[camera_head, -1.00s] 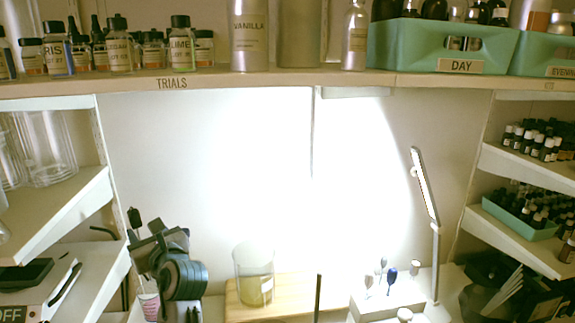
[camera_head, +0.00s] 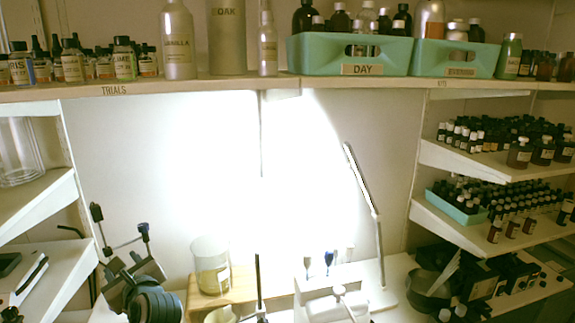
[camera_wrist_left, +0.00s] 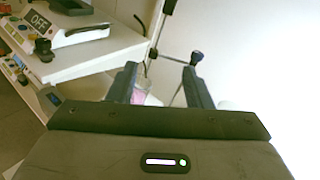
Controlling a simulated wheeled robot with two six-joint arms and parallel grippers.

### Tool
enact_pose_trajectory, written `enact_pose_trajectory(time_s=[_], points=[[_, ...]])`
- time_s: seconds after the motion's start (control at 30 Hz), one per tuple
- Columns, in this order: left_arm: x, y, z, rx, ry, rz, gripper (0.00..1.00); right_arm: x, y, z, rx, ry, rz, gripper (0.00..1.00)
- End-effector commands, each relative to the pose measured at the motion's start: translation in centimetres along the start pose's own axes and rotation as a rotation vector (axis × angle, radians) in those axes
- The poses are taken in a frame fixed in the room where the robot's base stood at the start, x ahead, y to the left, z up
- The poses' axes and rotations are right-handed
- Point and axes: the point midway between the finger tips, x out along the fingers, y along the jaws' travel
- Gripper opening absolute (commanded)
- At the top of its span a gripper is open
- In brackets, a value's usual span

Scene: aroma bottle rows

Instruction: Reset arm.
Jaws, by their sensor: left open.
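My left gripper (camera_wrist_left: 160,68) is open in the left wrist view, its two dark fingers pointing away with nothing held between them. A pink-patterned cup (camera_wrist_left: 140,90) shows behind the left finger, and a dark stand with a round knob (camera_wrist_left: 197,57) stands beyond the fingers. Their distance from the fingers is hard to tell. In the head view a dark jointed shape at the lower left, partly cut by the frame edge, appears to be this gripper and its wrist. I do not make out my right gripper.
A glass beaker (camera_head: 211,266) stands on a wooden board (camera_head: 240,285). A lamp (camera_head: 362,182) stands right of it. A shelf (camera_head: 220,85) above holds bottles and green crates (camera_head: 345,53). Right shelves hold many small bottles. A device marked OFF (camera_wrist_left: 65,30) sits on the left shelf.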

Motion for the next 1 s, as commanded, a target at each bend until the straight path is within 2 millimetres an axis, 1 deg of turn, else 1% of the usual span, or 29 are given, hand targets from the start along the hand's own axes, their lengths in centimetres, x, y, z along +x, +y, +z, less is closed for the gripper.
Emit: enact_pose_trajectory(time_s=[0.27, 0.37, 0.47, 0.5, 0.57, 0.6, 0.67, 0.73, 0.83, 0.9, 1.0], points=[[-1.7, 3.4, -5.5, -0.302, 0.151, 0.014, 0.45, 0.0, 0.1, -0.1, -0.001, 0.001, 0.001, 0.36], [-3.0, 5.3, -8.2, -0.462, 0.232, 0.042, 0.45, 0.0, 0.6, 0.1, -0.003, -0.001, 0.006, 0.36], [-4.9, 7.8, -11.7, -0.672, 0.337, 0.103, 0.45, 0.0, 1.0, 0.4, -0.005, -0.004, 0.011, 0.36], [-5.9, 8.9, -13.0, -0.763, 0.382, 0.138, 0.45, 0.0, 1.2, 0.4, -0.005, -0.005, 0.012, 0.36], [-7.5, 10.6, -15.0, -0.898, 0.445, 0.201, 0.45, 0.0, 1.3, 0.4, -0.006, -0.005, 0.013, 0.36], [-8.6, 11.6, -16.2, -0.985, 0.484, 0.249, 0.45, 0.0, 1.3, 0.4, -0.006, -0.005, 0.014, 0.36], [-10.4, 13.2, -17.9, -1.113, 0.538, 0.331, 0.45, 0.0, 1.3, 0.4, -0.006, -0.005, 0.014, 0.36], [-12.7, 15.1, -19.6, -1.254, 0.591, 0.441, 0.45, 0.0, 1.3, 0.4, -0.006, -0.005, 0.014, 0.36], [-16.0, 17.6, -21.6, -1.434, 0.645, 0.613, 0.45, 0.0, 1.2, 0.4, -0.006, -0.005, 0.013, 0.36], [-18.0, 19.0, -22.6, -1.532, 0.664, 0.726, 0.45, 0.0, 1.1, 0.4, -0.005, -0.005, 0.011, 0.36], [-20.4, 20.5, -23.5, -1.638, 0.672, 0.868, 0.45, 0.0, 0.8, 0.4, -0.004, -0.005, 0.009, 0.36]])
